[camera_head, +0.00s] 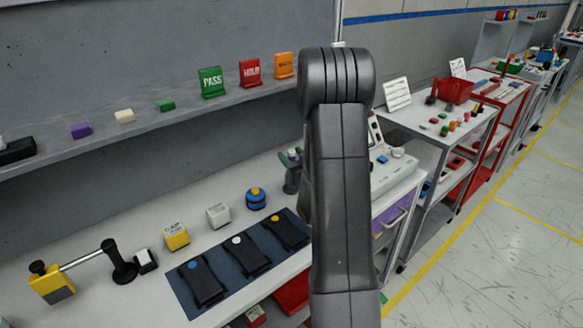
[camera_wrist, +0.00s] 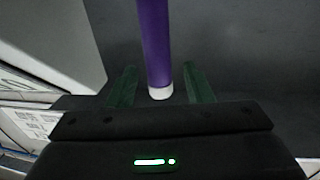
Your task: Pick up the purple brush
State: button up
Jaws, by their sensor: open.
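The purple brush (camera_wrist: 154,45) shows in the wrist view as a purple handle with a white end. It comes down from the top edge, and its far part is out of view. My gripper (camera_wrist: 160,85) is open, with one green finger on each side of the brush's white end. Gaps show between the fingers and the brush. In the head view my arm hides the area behind it, and I cannot make out the brush or the gripper there.
A grey shelf (camera_head: 140,116) holds small blocks and PASS and HOLD signs (camera_head: 211,82). The white bench (camera_head: 130,222) below carries a dark mat with three black devices (camera_head: 202,282). White-topped carts (camera_head: 425,119) stand at the right beside open floor (camera_head: 500,255).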

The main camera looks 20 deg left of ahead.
jog(key=shift+w+a, duration=0.25)
grip_shut()
jog(key=shift+r, duration=0.1)
